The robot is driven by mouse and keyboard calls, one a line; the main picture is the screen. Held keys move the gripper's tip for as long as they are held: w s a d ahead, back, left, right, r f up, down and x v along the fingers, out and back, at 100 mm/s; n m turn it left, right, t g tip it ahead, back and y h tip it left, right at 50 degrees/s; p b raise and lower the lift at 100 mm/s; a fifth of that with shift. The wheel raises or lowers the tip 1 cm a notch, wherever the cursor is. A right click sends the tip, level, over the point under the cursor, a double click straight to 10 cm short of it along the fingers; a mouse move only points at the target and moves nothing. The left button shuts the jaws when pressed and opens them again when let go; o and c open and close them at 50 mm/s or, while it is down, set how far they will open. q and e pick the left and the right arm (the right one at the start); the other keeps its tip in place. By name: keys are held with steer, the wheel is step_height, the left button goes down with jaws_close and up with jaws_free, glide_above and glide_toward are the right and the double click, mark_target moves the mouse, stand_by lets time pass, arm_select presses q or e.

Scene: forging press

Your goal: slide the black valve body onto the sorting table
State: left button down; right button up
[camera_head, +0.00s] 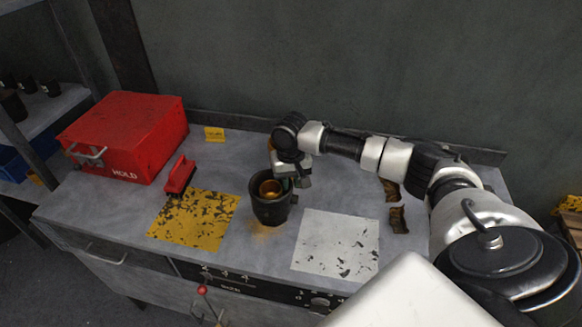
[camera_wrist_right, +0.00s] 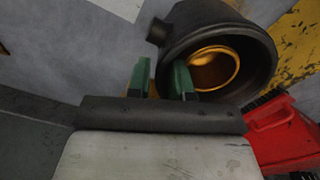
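The black valve body (camera_head: 270,208) stands upright on the grey table, between a yellow patch and a white patch. It is a dark open cup with an orange-gold inside. My right gripper (camera_head: 292,182) is at its back right rim. In the right wrist view, two green fingertips (camera_wrist_right: 160,80) stand a small gap apart at the near edge of the valve body (camera_wrist_right: 215,50). One overlaps the rim and the other shows beside it. I cannot tell whether they press on its wall. My left gripper is not in view.
A red box marked HOLD (camera_head: 130,135) and a red block-like tool (camera_head: 179,175) are to the left. The worn yellow patch (camera_head: 195,220) and white patch (camera_head: 335,245) lie either side. Two brown curved pieces (camera_head: 398,220) lie by my right arm. A shelf (camera_head: 45,110) stands far left.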

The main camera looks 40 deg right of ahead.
steer(key=shift+f, duration=0.5)
jaws_close()
steer(key=shift+r, duration=0.1)
stand_by(1.1)
